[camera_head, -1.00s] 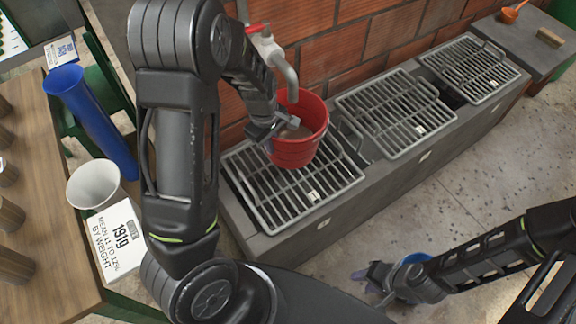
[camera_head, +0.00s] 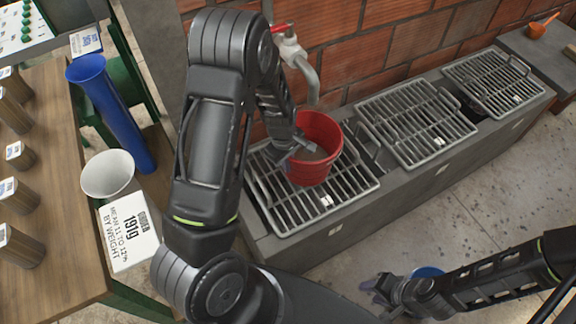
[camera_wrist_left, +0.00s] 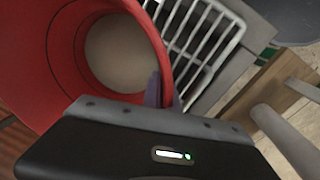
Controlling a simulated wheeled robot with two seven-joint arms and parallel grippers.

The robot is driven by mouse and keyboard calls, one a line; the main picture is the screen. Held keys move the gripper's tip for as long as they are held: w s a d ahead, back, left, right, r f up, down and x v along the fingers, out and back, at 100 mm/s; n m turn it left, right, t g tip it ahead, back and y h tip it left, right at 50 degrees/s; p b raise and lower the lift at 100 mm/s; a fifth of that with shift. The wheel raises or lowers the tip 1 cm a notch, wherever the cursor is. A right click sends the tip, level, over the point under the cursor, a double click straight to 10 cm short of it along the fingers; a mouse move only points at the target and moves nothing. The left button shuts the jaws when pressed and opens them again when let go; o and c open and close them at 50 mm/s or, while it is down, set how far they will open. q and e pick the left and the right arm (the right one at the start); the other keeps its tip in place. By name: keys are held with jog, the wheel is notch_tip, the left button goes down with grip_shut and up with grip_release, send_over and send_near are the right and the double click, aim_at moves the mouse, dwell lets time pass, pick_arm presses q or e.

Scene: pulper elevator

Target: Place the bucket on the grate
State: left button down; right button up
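The red bucket (camera_head: 322,172) is upright, with greyish contents inside, over the left metal grate (camera_head: 352,190) of the low grey bench. I cannot tell whether its base touches the bars. My left gripper (camera_head: 298,150) is at the bucket's near-left rim. In the left wrist view the bucket (camera_wrist_left: 40,65) fills the upper left, and purple-grey fingertips (camera_wrist_left: 160,90) pinch its rim, with grate bars (camera_wrist_left: 200,35) beyond.
A tap (camera_head: 300,62) with a red handle is on the brick wall behind the bucket. Two more grates (camera_head: 415,125) (camera_head: 492,82) lie to the right.

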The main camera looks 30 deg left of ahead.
pick_arm(q)
jog(key=shift+w+f, duration=0.1)
jog(key=shift+f, duration=0.55)
jog(key=shift+f, duration=0.2)
jog(key=c, duration=1.7)
grip_release()
jog(key=shift+r, duration=0.15)
jog(key=shift+r, duration=0.15)
jog(key=r, duration=0.4)
jog(key=s+r+p, duration=0.1)
jog(key=r, duration=0.6)
jog(key=shift+s+a+r+p, duration=0.15)
jog(key=shift+s+r+p, duration=0.1)
jog(key=shift+r+p, duration=0.15)
